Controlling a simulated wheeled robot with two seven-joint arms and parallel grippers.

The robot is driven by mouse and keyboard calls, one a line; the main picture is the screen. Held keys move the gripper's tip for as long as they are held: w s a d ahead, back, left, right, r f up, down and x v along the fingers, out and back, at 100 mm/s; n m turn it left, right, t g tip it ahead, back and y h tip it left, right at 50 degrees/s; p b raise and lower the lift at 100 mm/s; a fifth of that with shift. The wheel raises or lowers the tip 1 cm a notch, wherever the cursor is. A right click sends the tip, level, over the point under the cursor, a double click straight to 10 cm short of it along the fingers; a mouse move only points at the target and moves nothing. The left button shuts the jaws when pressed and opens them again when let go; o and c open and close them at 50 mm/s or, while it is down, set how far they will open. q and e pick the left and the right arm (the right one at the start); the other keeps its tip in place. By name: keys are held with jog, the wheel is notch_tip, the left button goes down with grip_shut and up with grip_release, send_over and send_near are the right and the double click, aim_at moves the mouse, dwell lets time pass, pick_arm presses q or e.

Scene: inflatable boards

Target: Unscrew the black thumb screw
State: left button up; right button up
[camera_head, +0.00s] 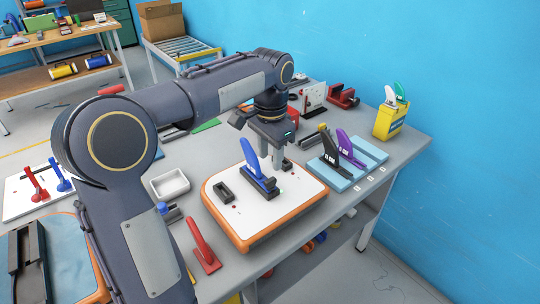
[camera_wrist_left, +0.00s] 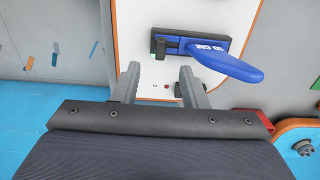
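My left gripper (camera_head: 276,163) points down over the white board with an orange rim (camera_head: 238,223), close to the blue fin (camera_head: 249,154). Its two fingers are apart with nothing between them; the gap also shows in the left wrist view (camera_wrist_left: 158,86). In the wrist view a small upright dark knob, likely the black thumb screw (camera_wrist_left: 160,47), stands at the box's left end, beyond the fingertips and not touched. A second small dark piece (camera_wrist_left: 178,90) is partly hidden by the right finger. My right gripper is not in view.
A white tray (camera_head: 170,185) and a red fin (camera_head: 203,247) lie left of the board. A yellow container (camera_head: 390,120) stands behind.

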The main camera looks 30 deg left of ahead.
aim_at(270, 180)
pick_arm(q)
notch_tip(270, 180, down, 7)
jog(key=shift+f+b, duration=0.15)
jog(key=shift+b, duration=0.2)
grip_shut()
jog(key=c, duration=0.6)
grip_release()
jog(key=shift+c, duration=0.2)
grip_shut()
jog(key=shift+n, duration=0.5)
jog(key=n, duration=0.2)
jog(key=shift+n+p, duration=0.3)
jog(key=shift+p, duration=0.05)
